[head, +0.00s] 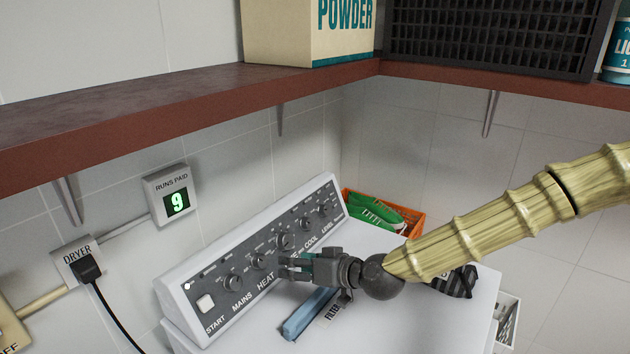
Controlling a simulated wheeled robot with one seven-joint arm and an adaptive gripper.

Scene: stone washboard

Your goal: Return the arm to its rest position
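My arm (480,232) reaches in from the right edge of the head view, over the top of the white machine (450,319). My gripper (284,266) points left, in front of the sloped control panel (207,276) near the HEAT label. It hides part of the panel lettering. Its fingers are small and dark, and I cannot tell whether they are apart or touch the panel. No held object can be made out.
A blue filter handle (308,315) lies below my gripper. An orange crate (350,197) with green shoes (378,212) stands behind. A brown shelf (190,105) overhangs, carrying a powder box (300,30). A dark striped item (460,281) lies beneath my arm.

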